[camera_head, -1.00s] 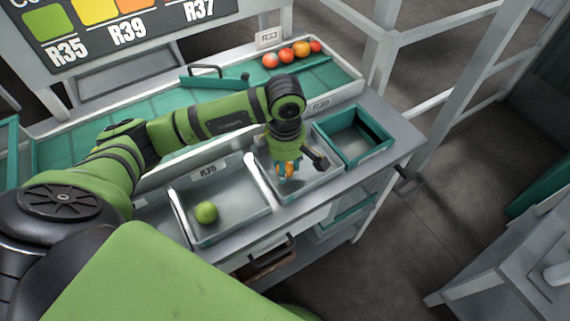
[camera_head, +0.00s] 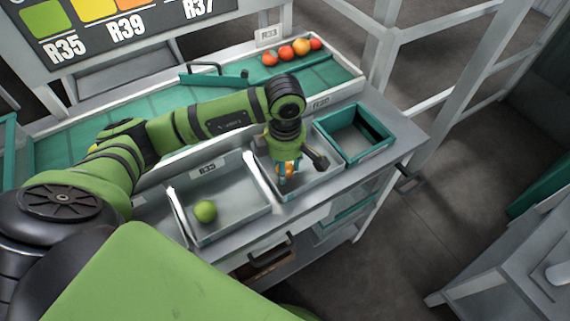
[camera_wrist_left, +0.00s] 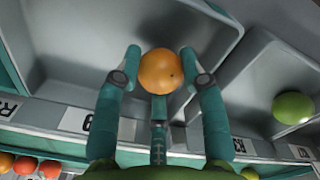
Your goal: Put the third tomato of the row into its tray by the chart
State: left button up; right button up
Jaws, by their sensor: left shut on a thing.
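My left gripper (camera_head: 286,176) is shut on an orange tomato (camera_wrist_left: 161,71), with a finger on either side of it in the left wrist view. The tomato is inside or just over the grey tray (camera_wrist_left: 70,45) labelled R39; I cannot tell whether it touches the floor. In the head view the gripper mostly hides it. My right gripper is not in view.
A green tomato (camera_head: 205,211) lies in the neighbouring R35 tray (camera_head: 235,224). A teal crate (camera_head: 362,155) stands right of the R39 tray. Several red and orange tomatoes (camera_head: 286,53) sit in a row at the belt's far end, by the R33 sign (camera_head: 268,35).

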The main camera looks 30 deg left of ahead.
pick_arm(q)
jog(key=shift+f+b, duration=0.45)
jog(key=o, duration=0.9)
jog(key=shift+c, duration=0.2)
jog(key=c, duration=0.3)
jog(key=shift+r, duration=0.1)
jog(key=shift+r+p, duration=2)
jog(key=shift+r, duration=1.5)
